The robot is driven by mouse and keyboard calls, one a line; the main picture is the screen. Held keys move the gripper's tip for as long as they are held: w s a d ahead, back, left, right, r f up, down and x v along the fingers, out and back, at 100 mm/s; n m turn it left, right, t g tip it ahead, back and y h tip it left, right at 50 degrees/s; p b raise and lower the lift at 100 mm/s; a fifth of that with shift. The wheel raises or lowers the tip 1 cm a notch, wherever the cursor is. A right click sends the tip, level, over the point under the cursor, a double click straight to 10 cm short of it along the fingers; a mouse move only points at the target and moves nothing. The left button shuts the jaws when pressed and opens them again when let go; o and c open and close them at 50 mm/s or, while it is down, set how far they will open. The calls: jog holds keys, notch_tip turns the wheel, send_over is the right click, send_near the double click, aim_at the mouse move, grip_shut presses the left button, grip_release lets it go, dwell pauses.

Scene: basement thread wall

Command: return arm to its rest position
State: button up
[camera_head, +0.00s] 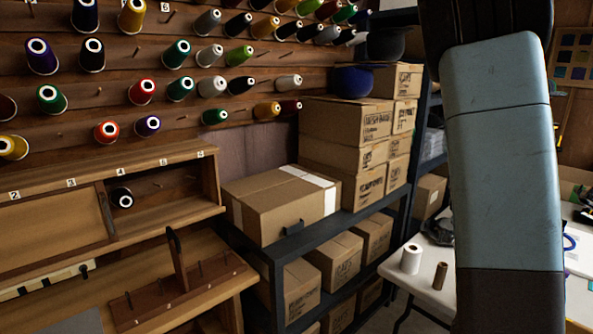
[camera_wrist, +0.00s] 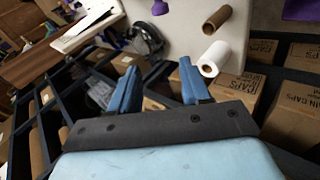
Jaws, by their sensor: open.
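My arm stands as a light-blue and dark link on the right of the head view; my gripper is outside that view. In the wrist view my gripper (camera_wrist: 158,88) shows two blue fingers spread apart with nothing between them. Beyond the fingers are dark shelving and the edge of a white table (camera_wrist: 175,40), which also shows at lower right in the head view (camera_head: 421,273). I see no contact between the fingers and anything.
A thread wall with several spools (camera_head: 141,91) fills the left. Cardboard boxes (camera_head: 280,205) stack on a dark shelf (camera_head: 325,240) beside my arm. A white roll (camera_head: 411,259) and a brown tube (camera_head: 440,276) stand on the table. A numbered wooden rack (camera_head: 110,185) is at lower left.

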jog(key=s+a+r+m+y, duration=0.2)
jog(key=s+a+r, duration=0.3)
jog(key=s+a, duration=0.3)
jog(key=s+a+r+m+y, duration=0.1)
jog(key=s+a+r+m, duration=0.1)
jog(key=s+a+r, duration=0.4)
jog(key=s+a+r+m+y, duration=0.2)
jog(key=s+a+r, duration=0.3)
jog(key=s+a, duration=0.6)
jog(key=s+m, duration=0.1)
jog(key=s, duration=0.2)
jog(key=shift+s+a+r+g+y, duration=0.25)
jog(key=shift+s+a+g+y, duration=0.05)
jog(key=shift+s+a+g, duration=0.1)
jog(key=shift+w, duration=0.1)
jog(key=shift+c, duration=0.4)
